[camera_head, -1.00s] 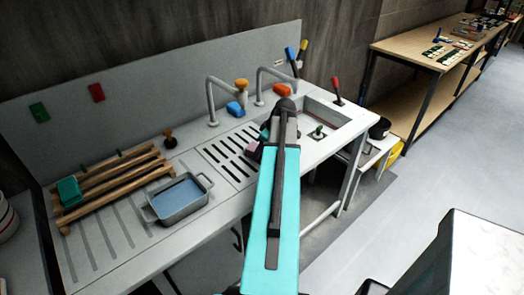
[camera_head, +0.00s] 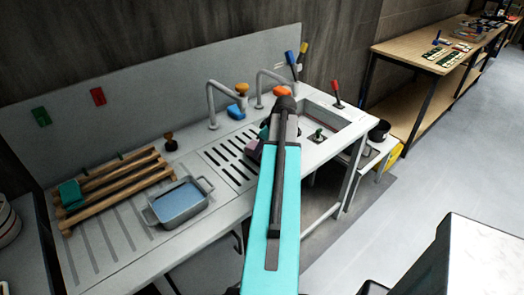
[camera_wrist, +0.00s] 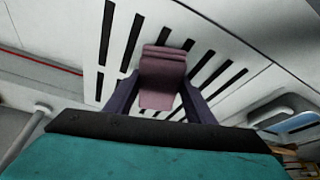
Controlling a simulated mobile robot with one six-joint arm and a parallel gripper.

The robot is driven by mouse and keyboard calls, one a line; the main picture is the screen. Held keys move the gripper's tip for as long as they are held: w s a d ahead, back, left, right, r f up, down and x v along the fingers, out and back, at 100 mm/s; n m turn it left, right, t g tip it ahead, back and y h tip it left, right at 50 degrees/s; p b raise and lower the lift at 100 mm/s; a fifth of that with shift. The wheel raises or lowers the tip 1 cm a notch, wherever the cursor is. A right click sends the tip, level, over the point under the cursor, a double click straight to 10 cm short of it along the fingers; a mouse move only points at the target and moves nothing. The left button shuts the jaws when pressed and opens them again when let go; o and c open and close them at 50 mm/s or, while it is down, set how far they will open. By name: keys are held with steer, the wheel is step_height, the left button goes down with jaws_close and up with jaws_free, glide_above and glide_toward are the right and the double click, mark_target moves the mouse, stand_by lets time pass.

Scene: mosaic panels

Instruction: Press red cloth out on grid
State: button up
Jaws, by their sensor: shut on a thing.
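My gripper (camera_wrist: 160,84) is shut on a folded dull pinkish-red cloth (camera_wrist: 163,68), which shows between its two dark fingers in the wrist view. The cloth is over the slotted grid (camera_wrist: 215,72); I cannot tell whether it touches it. In the head view the cloth (camera_head: 254,148) peeks out left of my turquoise arm, at the right edge of the grid (camera_head: 222,155). My arm hides most of the gripper there.
A grey pan of bluish water (camera_head: 180,201) and a wooden rack (camera_head: 115,185) with a green cloth (camera_head: 70,194) stand left of the grid. Two taps (camera_head: 211,103) rise behind it. A sink basin (camera_head: 325,116) lies to the right.

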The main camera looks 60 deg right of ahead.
steer(key=shift+r+p, duration=0.9)
steer(key=shift+r, duration=1.2)
